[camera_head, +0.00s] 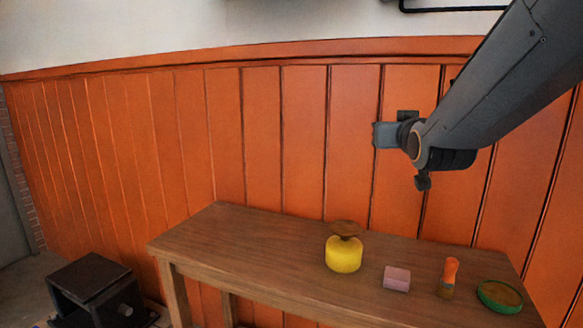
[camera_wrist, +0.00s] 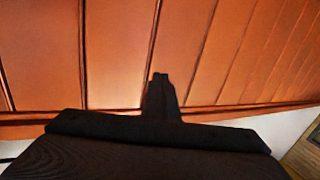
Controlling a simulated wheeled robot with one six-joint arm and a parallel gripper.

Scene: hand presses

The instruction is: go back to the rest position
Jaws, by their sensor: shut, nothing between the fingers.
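My arm comes in from the upper right of the head view, and its end (camera_head: 412,140) is raised in front of the orange wall, above the table and apart from everything on it. In the wrist view my gripper (camera_wrist: 161,82) is a narrow dark shape, its fingers together with nothing between them. The fingers are not clear in the head view. A yellow hand press (camera_head: 343,254) with a brown round top stands on the table, below and left of my arm's end.
The wooden table (camera_head: 225,248) also holds a pink block (camera_head: 397,278), an orange-topped upright piece (camera_head: 449,278) and a green-rimmed dish (camera_head: 499,296). The table's left part is bare. A dark box-like object (camera_head: 92,290) stands low at the left. The orange panelled wall (camera_head: 285,150) runs behind.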

